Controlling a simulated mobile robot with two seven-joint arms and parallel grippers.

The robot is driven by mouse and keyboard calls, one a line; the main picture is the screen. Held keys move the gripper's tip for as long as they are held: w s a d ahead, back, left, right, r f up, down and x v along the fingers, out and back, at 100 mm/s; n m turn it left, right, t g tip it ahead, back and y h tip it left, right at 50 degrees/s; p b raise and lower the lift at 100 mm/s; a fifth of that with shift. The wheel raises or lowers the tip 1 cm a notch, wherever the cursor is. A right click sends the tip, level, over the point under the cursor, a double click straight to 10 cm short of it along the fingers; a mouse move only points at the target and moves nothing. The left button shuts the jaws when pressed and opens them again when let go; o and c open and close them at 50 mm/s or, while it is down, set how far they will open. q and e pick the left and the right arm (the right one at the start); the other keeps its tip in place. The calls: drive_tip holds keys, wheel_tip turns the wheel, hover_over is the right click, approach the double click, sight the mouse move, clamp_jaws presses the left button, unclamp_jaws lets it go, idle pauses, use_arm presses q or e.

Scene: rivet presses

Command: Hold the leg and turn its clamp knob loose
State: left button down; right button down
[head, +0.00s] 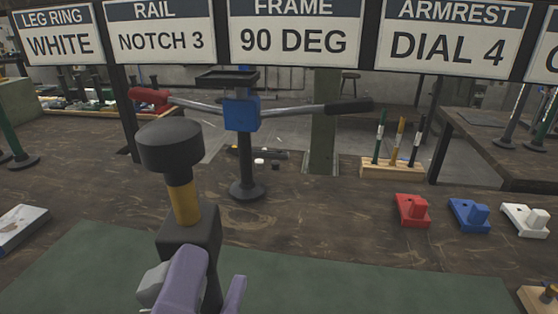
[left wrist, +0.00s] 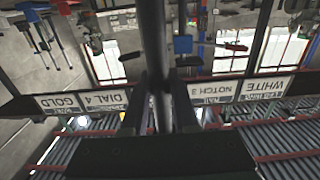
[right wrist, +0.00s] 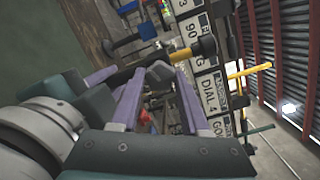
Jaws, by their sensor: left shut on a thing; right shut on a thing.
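The leg stands upright in the near middle of the head view, with a round black cap (head: 170,146), a yellow tube (head: 183,195) and a dark collar block (head: 190,230). Its grey clamp knob (head: 153,285) sits low on the collar's left. My right gripper (right wrist: 160,68) has purple fingers and is shut on the knob; the purple fingers (head: 200,278) also show in the head view. In the left wrist view my left gripper (left wrist: 158,95) has dark fingers shut around the leg's dark tube (left wrist: 155,45). The tube's lower end is hidden.
Behind the leg stands a blue clamp head (head: 242,113) with handlebars on a black stand. Red (head: 412,210), blue (head: 468,214) and white (head: 525,219) blocks lie to the right. A wooden rack (head: 393,167) holds coloured rods. The green mat (head: 330,290) is clear on the right.

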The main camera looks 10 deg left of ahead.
drive_tip(key=shift+c, duration=1.9)
unclamp_jaws()
drive_tip(key=shift+s, duration=0.1)
drive_tip(key=s+d, duration=0.1)
drive_tip(key=s, duration=1)
drive_tip(key=shift+s+d, duration=0.3)
drive_tip(key=shift+s, duration=0.1)
